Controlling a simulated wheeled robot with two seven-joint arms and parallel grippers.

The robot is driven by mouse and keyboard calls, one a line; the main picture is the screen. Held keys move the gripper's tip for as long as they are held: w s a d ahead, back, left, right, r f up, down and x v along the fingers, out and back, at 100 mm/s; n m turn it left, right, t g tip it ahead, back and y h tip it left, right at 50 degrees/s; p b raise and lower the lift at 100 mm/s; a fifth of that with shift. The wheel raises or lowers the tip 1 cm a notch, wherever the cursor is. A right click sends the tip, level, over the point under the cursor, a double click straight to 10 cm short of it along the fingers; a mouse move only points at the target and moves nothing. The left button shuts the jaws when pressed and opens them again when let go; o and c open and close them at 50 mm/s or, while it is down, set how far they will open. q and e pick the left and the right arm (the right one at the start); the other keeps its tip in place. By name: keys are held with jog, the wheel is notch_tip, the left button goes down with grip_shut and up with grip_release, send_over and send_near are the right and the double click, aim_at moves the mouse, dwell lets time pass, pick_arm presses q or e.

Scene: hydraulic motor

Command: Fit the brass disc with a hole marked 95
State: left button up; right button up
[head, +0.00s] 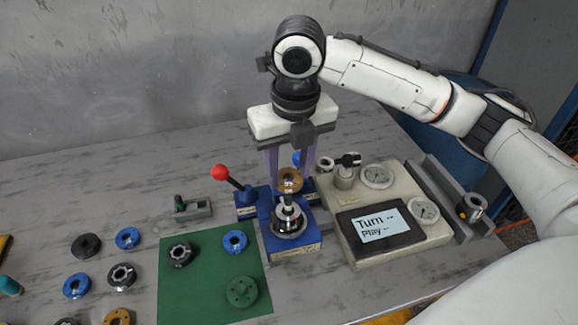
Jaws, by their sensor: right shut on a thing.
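The brass disc with a hole (289,181) is between the fingers of my right gripper (290,172). The gripper points down and is shut on the disc. The disc is tilted toward the camera and its hole shows; any marking on it is too small to read. Below it stands a blue fixture (293,247) holding a silver and dark motor part with an upright shaft (288,219). The disc appears above the shaft's top; whether they touch I cannot tell. My left gripper is not in view.
A red-knobbed lever (220,172) rises left of the fixture. A gauge panel with a screen (380,226) stands close on the right. A green mat (205,290) holds several rings. More blue, black and brass rings lie on the table's left, including a brass one (118,317).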

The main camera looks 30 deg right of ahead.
aim_at(289, 198)
jog(key=shift+w+n, duration=0.1)
jog(key=shift+n, duration=0.2)
jog(key=shift+f, duration=1.75)
jog(key=shift+f, duration=0.8)
dwell(1.1)
jog(key=shift+f, duration=1.35)
jog(key=shift+f, duration=0.45)
jog(key=o, duration=1.7)
